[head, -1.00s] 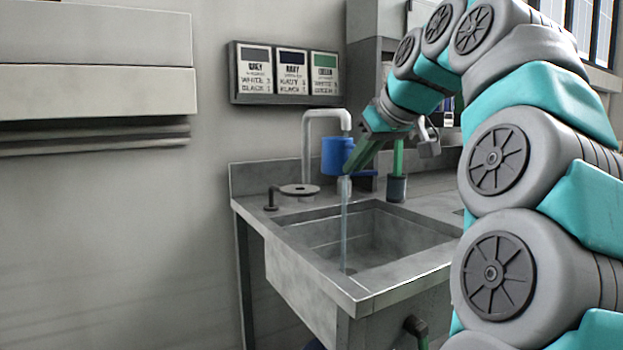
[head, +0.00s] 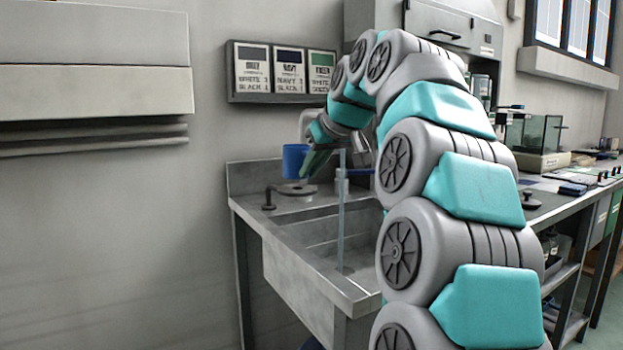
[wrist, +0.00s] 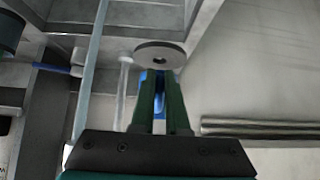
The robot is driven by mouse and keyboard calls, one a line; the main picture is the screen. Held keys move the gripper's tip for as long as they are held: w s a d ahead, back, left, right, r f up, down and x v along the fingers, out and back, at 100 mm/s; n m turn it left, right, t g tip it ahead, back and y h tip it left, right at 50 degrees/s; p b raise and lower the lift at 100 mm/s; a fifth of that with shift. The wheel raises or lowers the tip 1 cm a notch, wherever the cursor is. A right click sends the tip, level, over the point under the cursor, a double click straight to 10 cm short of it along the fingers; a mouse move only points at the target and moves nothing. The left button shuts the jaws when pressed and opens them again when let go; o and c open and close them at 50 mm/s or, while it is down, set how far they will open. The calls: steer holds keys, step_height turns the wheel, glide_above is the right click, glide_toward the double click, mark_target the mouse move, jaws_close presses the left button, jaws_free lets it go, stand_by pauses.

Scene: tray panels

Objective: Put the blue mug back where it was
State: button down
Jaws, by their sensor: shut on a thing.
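The blue mug (head: 294,161) is held in the air above the back left corner of the sink counter in the head view. My gripper (head: 308,166) is shut on its right side. In the wrist view my gripper (wrist: 160,80) has its green fingers closed on the mug, and only a strip of the blue mug (wrist: 160,123) shows between and beside them. A flat grey disc with a hole (head: 297,188) lies on the counter just below the mug; I cannot tell the gap between them.
The sink basin (head: 320,235) is to the front right, with a thin stream of water (head: 341,215) falling into it. A small dark post (head: 269,198) stands on the counter's left edge. Labelled panels (head: 288,70) hang on the wall. My arm hides the counter to the right.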

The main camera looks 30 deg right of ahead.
steer(key=shift+f, duration=1.15)
steer(key=shift+f, duration=0.2)
steer(key=c, duration=0.9)
jaws_free()
steer(key=shift+r, duration=0.1)
steer(key=shift+r, duration=0.25)
steer(key=v, duration=1.2)
steer(key=shift+f, duration=0.1)
